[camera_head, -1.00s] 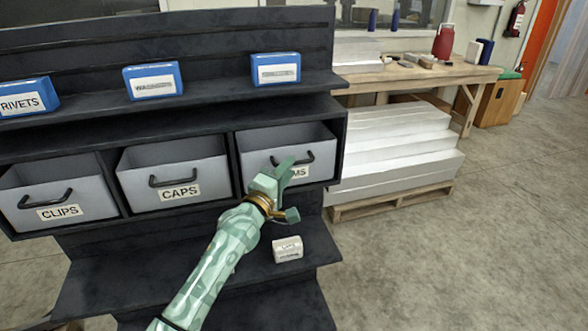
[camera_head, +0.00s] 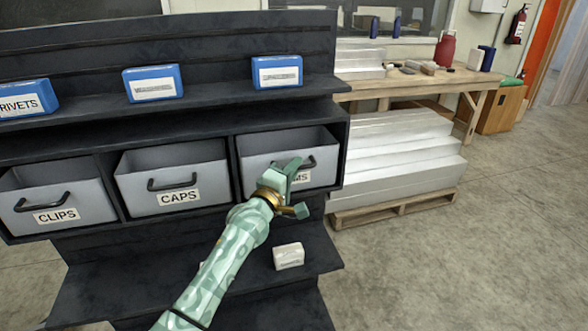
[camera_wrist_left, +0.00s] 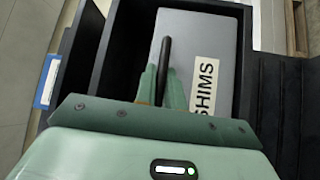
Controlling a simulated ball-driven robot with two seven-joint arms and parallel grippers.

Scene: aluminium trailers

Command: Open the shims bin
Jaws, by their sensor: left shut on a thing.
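The shims bin (camera_head: 258,172) is a grey drawer-like bin at the right end of a row in the dark rack. Its label is partly covered by my gripper in the head view, but SHIMS reads clearly in the left wrist view (camera_wrist_left: 226,40). Its black handle (camera_wrist_left: 165,58) stands between the fingers of my left gripper (camera_wrist_left: 162,92), which is shut on it. In the head view my left gripper (camera_head: 291,172) is at the bin's front. The bin sits in its slot, about level with its neighbours. My right gripper is not in view.
The caps bin (camera_head: 140,200) and clips bin (camera_head: 85,207) sit to the left. Blue boxes (camera_head: 152,84) stand on the shelf above. A small white box (camera_head: 289,256) lies on the lower shelf. Stacked metal bars (camera_head: 395,160) on a pallet stand right; floor there is open.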

